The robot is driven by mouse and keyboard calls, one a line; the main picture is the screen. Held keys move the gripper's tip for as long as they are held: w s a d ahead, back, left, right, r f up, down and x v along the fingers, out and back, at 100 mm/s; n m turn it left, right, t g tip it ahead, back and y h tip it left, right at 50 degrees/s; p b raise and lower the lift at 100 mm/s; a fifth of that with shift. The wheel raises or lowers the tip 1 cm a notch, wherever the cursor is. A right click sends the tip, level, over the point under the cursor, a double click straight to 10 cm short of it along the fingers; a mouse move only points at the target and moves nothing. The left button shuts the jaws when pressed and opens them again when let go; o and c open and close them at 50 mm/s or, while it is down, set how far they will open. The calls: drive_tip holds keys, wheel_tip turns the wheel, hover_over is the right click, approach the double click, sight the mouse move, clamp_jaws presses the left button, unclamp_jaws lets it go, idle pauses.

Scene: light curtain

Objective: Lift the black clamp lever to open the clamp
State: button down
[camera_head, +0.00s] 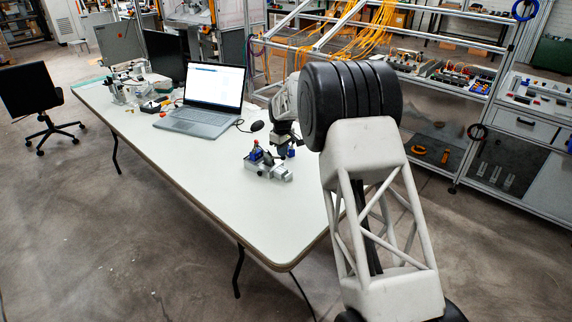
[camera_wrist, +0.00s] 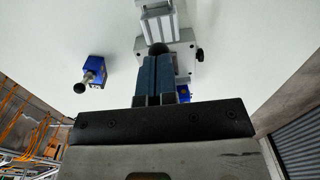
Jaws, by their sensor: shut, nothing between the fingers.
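The clamp fixture (camera_head: 268,171) is a grey metal assembly with blue parts on the white table. In the wrist view its grey metal body (camera_wrist: 157,20) lies just beyond my fingers. A round black knob (camera_wrist: 157,48) shows right at the fingertips, likely the end of the clamp lever; the rest of the lever is hidden, and I cannot tell whether the fingers touch it. A smaller black knob (camera_wrist: 199,54) sticks out of the fixture's right side. My gripper (camera_wrist: 153,60) is shut and empty, over the fixture.
A blue block (camera_wrist: 93,70) with a metal pin and black ball stands left of my fingers in the wrist view. A laptop (camera_head: 210,102) and a black mouse (camera_head: 257,126) are farther back on the table (camera_head: 200,185). The table's front part is clear.

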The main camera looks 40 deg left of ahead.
drive_tip(key=shift+a+r, duration=0.3)
drive_tip(key=shift+r, duration=0.25)
drive_tip(key=shift+a+r, duration=0.25)
drive_tip(key=shift+r, duration=0.25)
idle(1.3)
drive_tip(key=shift+s+a+r, duration=0.1)
drive_tip(key=shift+a+r, duration=0.8)
drive_tip(key=shift+a, duration=0.1)
idle(1.7)
drive_tip(key=c, duration=1.1)
unclamp_jaws()
drive_tip(key=shift+r, duration=0.15)
drive_tip(key=shift+r, duration=2.85)
